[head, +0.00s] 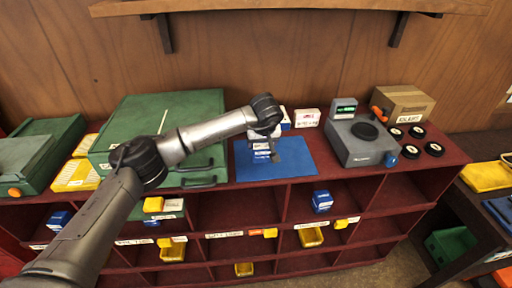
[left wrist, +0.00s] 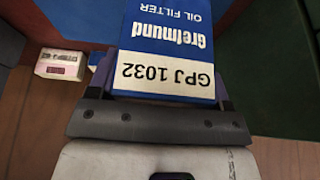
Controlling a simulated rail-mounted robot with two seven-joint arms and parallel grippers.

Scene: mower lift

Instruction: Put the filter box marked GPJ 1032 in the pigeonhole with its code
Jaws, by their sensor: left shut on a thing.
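My left gripper (head: 273,154) is over the blue mat (head: 298,160) on top of the dark red pigeonhole rack (head: 281,208). It is shut on a blue and white filter box (head: 259,156). In the left wrist view the filter box (left wrist: 165,48) fills the space between the fingers, and its label reads Gretmund OIL FILTER, GPJ 1032, upside down. In the head view the gripper and arm partly hide the box. I cannot tell whether it touches the mat. White code labels (head: 224,234) run along the rack's shelf edges, too small to read surely. My right gripper is not in view.
Green cases (head: 160,115) stand left of the mat. A grey device (head: 360,140) and a cardboard box (head: 403,101) stand to its right. White boxes (head: 307,118) stand behind the mat. Some pigeonholes hold blue boxes (head: 322,201) or yellow bins (head: 311,237); others look empty. A wall shelf (head: 290,5) hangs above.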

